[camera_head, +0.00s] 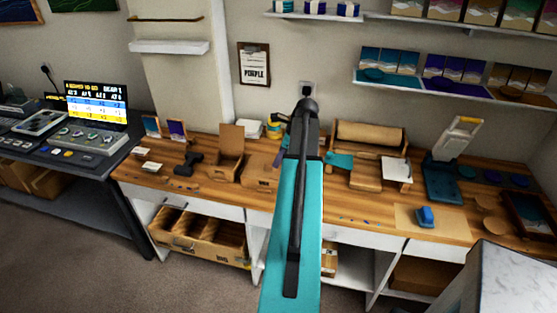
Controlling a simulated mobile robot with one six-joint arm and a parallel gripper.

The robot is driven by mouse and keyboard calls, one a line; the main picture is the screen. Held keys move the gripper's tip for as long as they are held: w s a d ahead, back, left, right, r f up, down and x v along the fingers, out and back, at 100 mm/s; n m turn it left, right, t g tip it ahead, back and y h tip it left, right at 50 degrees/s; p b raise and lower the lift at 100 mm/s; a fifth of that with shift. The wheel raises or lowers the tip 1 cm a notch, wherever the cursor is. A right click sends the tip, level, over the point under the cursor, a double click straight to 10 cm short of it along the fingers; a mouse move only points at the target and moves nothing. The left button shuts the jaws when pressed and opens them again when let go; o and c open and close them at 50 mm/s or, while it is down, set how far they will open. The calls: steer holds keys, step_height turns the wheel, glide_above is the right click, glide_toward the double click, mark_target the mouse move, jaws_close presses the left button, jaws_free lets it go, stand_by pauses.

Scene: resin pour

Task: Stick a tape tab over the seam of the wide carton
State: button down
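A low, flat-topped brown carton (260,172) lies on the wooden workbench, left of my turquoise and dark arm. It may be the wide carton; its right part is behind my arm and its seam is too small to make out. Beside it on the left stands a brown carton with its flap raised (229,148). A dark hand tool (188,163), perhaps a tape dispenser, lies further left. No tape tab can be made out. My arm rises through the middle of the view; I cannot make out my gripper's fingers, which seem hidden behind it.
The wooden workbench (345,210) runs along the wall. Right of my arm are a brown paper roll (370,134), a teal press-like device (442,180) and a blue block (425,216) on a mat. A dark desk with a lit screen (97,103) stands left. Shelves hang above.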

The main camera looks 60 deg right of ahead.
steer(key=shift+f, duration=0.2)
steer(key=shift+f+b, duration=2.8)
steer(key=shift+f, duration=0.45)
steer(key=shift+f, duration=0.6)
steer(key=c, duration=1.9)
jaws_free()
steer(key=shift+c, duration=0.2)
steer(key=shift+r+p, duration=3.3)
steer(key=shift+r, duration=0.75)
